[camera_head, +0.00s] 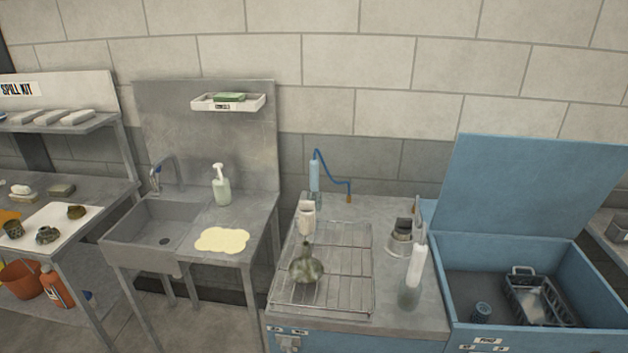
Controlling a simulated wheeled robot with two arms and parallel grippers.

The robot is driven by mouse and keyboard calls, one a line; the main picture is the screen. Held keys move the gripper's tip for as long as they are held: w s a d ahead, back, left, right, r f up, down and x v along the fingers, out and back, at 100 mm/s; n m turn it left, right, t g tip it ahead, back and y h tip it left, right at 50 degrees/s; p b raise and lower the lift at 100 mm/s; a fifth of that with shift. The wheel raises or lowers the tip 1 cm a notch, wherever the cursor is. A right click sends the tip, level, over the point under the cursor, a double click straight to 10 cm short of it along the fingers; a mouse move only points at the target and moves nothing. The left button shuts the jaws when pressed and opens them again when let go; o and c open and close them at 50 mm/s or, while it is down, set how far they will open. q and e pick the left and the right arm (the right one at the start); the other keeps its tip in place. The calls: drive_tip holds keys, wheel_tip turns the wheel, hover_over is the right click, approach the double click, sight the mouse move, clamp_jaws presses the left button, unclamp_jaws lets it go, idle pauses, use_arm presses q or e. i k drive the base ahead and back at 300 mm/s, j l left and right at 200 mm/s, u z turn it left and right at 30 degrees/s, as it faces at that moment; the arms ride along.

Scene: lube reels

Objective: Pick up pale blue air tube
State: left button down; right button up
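The pale blue air tube (314,177) stands upright near the back left of the grey worktop on the blue cabinet, close to the wall. A darker blue hose (336,178) rises from its top and curves down to the right, to a small brownish end piece (349,198). A white cup-like object stands in front of the tube and may cover its lower end. Neither of my grippers shows in this view, and nothing is seen touching the tube.
A wire rack (345,270) on the worktop holds a dark rounded flask (307,266) and the white cup-like object (306,218). A tall white-topped bottle (411,285) and a metal canister (399,240) stand to the right. An open blue bin (460,300) adjoins the worktop; a sink (150,235) is left.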

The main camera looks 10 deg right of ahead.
sight(314, 164)
drive_tip(key=z, duration=1.15)
drive_tip(key=j+z, duration=0.15)
drive_tip(key=j, duration=0.6)
drive_tip(key=j+z, duration=0.2)
drive_tip(key=j, duration=0.6)
drive_tip(key=j+z, duration=0.15)
drive_tip(key=j, duration=0.65)
drive_tip(key=k+j+z, duration=0.15)
drive_tip(key=j, duration=0.6)
